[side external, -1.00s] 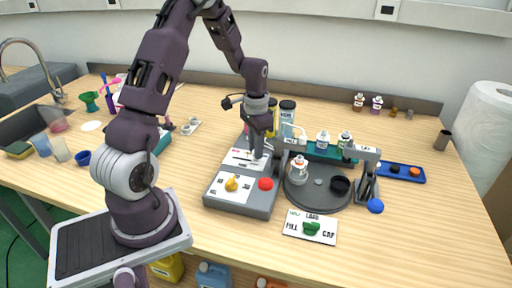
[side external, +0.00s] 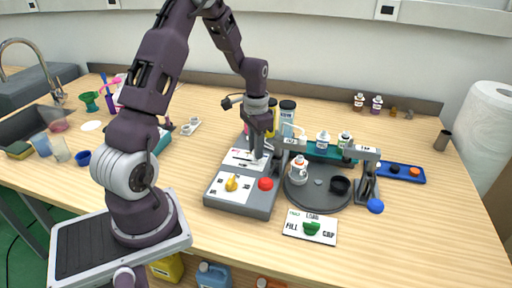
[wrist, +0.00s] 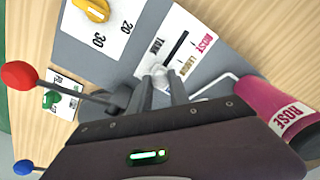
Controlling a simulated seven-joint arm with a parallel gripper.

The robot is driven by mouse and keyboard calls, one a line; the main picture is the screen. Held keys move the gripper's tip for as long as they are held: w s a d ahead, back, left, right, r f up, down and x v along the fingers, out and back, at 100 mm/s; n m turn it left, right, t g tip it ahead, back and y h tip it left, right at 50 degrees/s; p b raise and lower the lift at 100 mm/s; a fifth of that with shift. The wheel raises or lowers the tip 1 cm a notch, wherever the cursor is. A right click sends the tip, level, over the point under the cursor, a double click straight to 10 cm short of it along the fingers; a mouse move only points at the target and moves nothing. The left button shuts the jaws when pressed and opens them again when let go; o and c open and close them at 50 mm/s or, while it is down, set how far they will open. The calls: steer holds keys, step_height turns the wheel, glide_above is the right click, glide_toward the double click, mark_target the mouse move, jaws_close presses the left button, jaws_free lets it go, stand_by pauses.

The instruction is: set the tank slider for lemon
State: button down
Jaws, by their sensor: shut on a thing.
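The tank slider's white plate (side external: 238,163) is on the grey control box, and it also shows in the wrist view (wrist: 215,72). A black slot (wrist: 178,46) runs along it, with the word TANK on one side and the labels ROSE (wrist: 205,42) and LEMON (wrist: 188,67) on the other. The pale slider knob (wrist: 160,71) is at the lower end of the visible slot, beside or just past LEMON. My gripper (side external: 257,154) reaches down onto the plate and is shut on the knob. My fingers hide the area below the knob, so its exact setting is unclear.
A pink ROSE bottle (wrist: 278,105) stands close to my gripper. The turntable (side external: 318,195) with bottles is to the right.

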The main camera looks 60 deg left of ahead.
mark_target(246, 160)
steer(key=shift+s+a, duration=1.15)
steer(key=shift+a, duration=0.1)
steer(key=c, duration=1.2)
jaws_free()
steer(key=shift+c, duration=0.2)
steer(key=shift+r, duration=0.1)
